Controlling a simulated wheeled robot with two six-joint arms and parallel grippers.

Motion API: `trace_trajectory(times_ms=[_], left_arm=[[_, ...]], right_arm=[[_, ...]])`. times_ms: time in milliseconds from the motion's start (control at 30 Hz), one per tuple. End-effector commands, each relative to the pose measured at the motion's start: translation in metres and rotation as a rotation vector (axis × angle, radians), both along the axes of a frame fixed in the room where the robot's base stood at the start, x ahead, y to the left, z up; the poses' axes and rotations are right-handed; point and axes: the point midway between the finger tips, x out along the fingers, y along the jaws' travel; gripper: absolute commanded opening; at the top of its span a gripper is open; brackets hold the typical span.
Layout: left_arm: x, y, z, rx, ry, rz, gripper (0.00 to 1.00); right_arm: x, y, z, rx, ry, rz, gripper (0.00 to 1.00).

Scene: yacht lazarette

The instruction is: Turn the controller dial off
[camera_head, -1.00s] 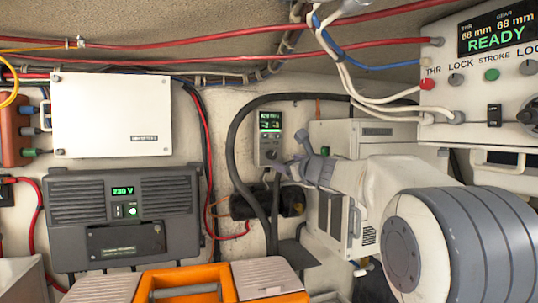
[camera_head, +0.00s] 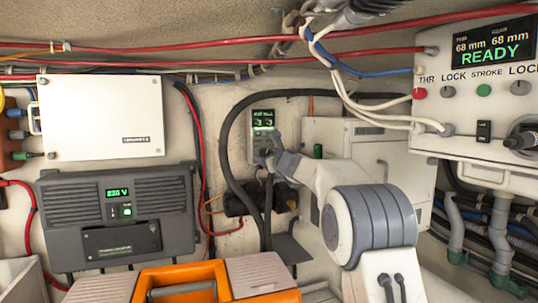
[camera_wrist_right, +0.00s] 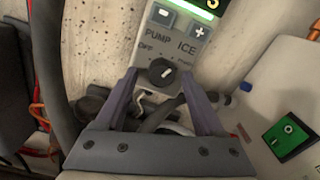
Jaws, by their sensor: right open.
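The grey controller (camera_head: 263,120) with a lit green display is mounted on the back wall, and its lower part is partly covered by my right gripper (camera_head: 272,152). In the right wrist view, its panel (camera_wrist_right: 178,20) shows minus and plus buttons and labels including PUMP, ICE and OFF. The dark round dial (camera_wrist_right: 162,73) has a pale, slanted pointer mark, and OFF is printed at its upper left. My right gripper (camera_wrist_right: 161,88) is open, with one finger on each side of the dial. I cannot tell whether the fingers touch it. My left gripper is not in view.
A thick black cable (camera_head: 228,150) loops left of the controller. A white box (camera_head: 385,150) stands to its right, with a green rocker switch (camera_wrist_right: 290,136) near the gripper. A dark inverter (camera_head: 75,220) is at left, and an orange toolbox (camera_head: 222,283) is in front.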

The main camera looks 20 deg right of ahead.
Motion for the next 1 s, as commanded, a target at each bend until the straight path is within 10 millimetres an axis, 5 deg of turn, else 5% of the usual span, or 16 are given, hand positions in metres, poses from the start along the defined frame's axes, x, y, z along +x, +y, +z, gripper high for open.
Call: trace_trajectory(times_ms=[67, 233, 633, 1000], left_arm=[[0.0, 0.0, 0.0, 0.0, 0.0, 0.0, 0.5], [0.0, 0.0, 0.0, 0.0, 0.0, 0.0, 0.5], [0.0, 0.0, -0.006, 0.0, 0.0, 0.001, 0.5], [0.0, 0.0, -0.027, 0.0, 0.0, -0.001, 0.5]], right_arm=[[0.0, -0.001, 0.0, 0.0, 0.0, -0.001, 0.66], [-0.001, -0.001, 0.0, 0.0, 0.0, -0.001, 0.01], [-0.001, -0.003, -0.001, -0.055, -0.002, -0.004, 0.0], [-0.001, -0.003, -0.002, -0.329, -0.013, -0.004, 0.0]])
